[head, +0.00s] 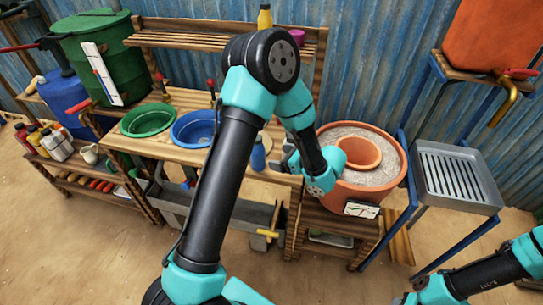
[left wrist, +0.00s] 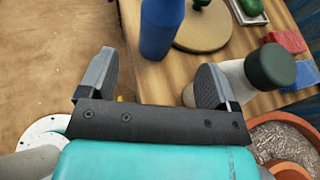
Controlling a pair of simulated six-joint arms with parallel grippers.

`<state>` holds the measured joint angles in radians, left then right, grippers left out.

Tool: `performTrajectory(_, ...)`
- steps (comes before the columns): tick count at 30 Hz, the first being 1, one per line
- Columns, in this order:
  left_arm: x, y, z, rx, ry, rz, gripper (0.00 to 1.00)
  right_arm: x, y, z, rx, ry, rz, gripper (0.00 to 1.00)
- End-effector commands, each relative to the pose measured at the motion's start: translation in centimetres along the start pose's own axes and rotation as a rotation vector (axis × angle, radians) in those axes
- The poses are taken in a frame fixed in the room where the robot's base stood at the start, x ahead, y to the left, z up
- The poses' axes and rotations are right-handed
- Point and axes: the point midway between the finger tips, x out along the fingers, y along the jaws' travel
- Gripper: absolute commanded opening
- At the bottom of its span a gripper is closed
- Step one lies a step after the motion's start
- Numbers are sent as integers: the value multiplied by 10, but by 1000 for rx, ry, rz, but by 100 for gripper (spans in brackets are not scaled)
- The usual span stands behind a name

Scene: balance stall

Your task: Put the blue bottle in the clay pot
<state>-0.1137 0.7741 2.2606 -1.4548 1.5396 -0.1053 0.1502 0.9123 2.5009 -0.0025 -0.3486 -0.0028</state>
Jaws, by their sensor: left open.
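The blue bottle (head: 258,154) stands upright on the wooden bench near its front right corner. It also shows in the left wrist view (left wrist: 162,28), ahead of my fingers and apart from them. My left gripper (head: 284,155) is just right of the bottle, partly hidden by my own wrist. In the left wrist view my left gripper (left wrist: 155,82) is open with nothing between its fingers. A small clay pot (head: 359,152) sits in grey grit inside a large clay pot (head: 394,182), right of the bench. My right gripper is out of view; only part of that arm shows.
A pale container with a dark green lid (left wrist: 268,66) stands close beside my right-hand finger in the left wrist view. Green (head: 147,119) and blue (head: 194,129) basins are set in the bench. A grey slatted tray (head: 456,180) stands right of the pots.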

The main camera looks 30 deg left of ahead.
Motion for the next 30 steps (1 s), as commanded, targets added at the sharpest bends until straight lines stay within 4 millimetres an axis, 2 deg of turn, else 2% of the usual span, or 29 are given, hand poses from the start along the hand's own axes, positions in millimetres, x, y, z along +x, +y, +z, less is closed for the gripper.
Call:
performTrajectory(5, -13, 0, 0, 0, 0, 0, 84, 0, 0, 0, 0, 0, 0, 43)
performTrajectory(19, -14, 0, 0, 0, 0, 1, 84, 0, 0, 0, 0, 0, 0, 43)
performTrajectory(24, -14, 0, 0, 0, 0, 0, 70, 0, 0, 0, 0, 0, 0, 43)
performTrajectory(30, -14, 0, 0, 0, 0, 1, 70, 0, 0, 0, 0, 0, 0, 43)
